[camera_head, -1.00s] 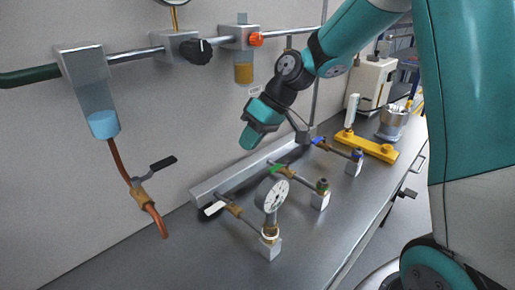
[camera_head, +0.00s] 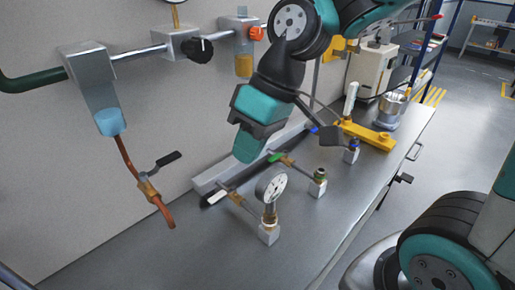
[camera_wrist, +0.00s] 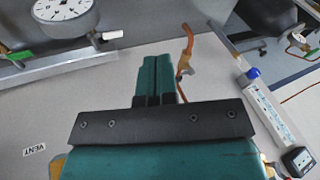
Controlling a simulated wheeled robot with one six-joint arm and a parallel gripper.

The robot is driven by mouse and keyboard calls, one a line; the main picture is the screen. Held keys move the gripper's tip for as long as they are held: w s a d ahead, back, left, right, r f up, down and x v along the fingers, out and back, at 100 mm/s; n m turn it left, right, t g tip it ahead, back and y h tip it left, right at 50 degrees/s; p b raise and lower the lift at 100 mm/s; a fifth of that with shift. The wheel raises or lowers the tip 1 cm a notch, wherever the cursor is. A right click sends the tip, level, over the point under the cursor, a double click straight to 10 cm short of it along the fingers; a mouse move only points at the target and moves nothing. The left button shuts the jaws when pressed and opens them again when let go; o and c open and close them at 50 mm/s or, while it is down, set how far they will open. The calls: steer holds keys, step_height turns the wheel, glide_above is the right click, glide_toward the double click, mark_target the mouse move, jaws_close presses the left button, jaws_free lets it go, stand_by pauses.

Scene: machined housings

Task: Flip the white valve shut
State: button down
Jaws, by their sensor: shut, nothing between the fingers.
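The white valve handle (camera_head: 218,197) sits low on the bench at the wall-side rail, on a brass-bodied pipe behind the round gauge. It appears angled across its pipe. In the wrist view the white handle (camera_wrist: 113,35) shows at the upper left, just right of the gauge. My gripper (camera_head: 245,150) is shut and empty, pointing down above and slightly right of the white handle, apart from it. In the wrist view its closed fingers (camera_wrist: 156,70) are at the centre, with the handle up and left of them.
The gauge (camera_head: 271,187) stands close beside the white handle. Green (camera_head: 276,157) and blue (camera_head: 315,129) handles follow along the rail (camera_head: 212,178). A black-handled valve (camera_head: 148,188) hangs on a copper pipe at the left. The front bench area is clear.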

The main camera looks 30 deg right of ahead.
steer(key=s, duration=0.1)
steer(key=s+r, duration=0.1)
steer(key=s, duration=0.2)
steer(key=shift+s+a+r+p, duration=0.15)
steer(key=shift+s+a+p, duration=0.1)
steer(key=shift+s+p, duration=0.15)
steer(key=shift+n+h, duration=0.3)
steer(key=shift+h, duration=0.1)
steer(key=s, duration=0.4)
steer(key=shift+s+a, duration=0.1)
